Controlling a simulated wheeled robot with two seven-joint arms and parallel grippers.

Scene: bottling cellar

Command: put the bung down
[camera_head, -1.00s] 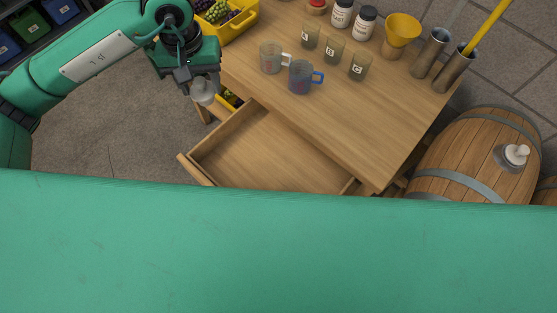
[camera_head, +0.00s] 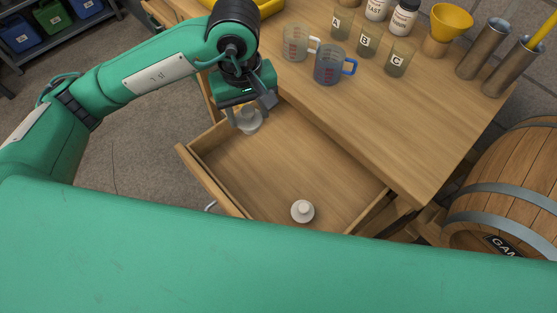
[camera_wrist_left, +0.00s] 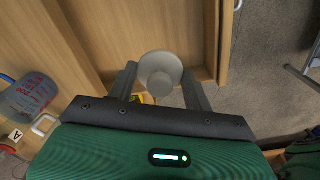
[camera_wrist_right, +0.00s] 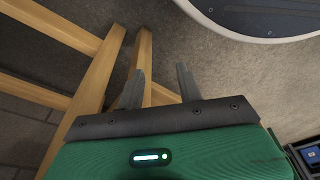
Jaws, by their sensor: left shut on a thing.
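My left gripper (camera_head: 250,110) is shut on a grey-white bung (camera_head: 248,121) with a round flange. In the left wrist view the bung (camera_wrist_left: 160,74) sits between the two fingers (camera_wrist_left: 158,90). It hangs over the back left corner of the open wooden drawer (camera_head: 230,165); how high is hard to tell.
The table (camera_head: 400,130) bears a clear jug (camera_head: 296,43), a blue jug (camera_head: 330,65), glasses marked A, B and C, jars, a yellow funnel (camera_head: 450,20) and metal cylinders. A barrel (camera_head: 510,190) lies at the right. The drawer's middle is bare.

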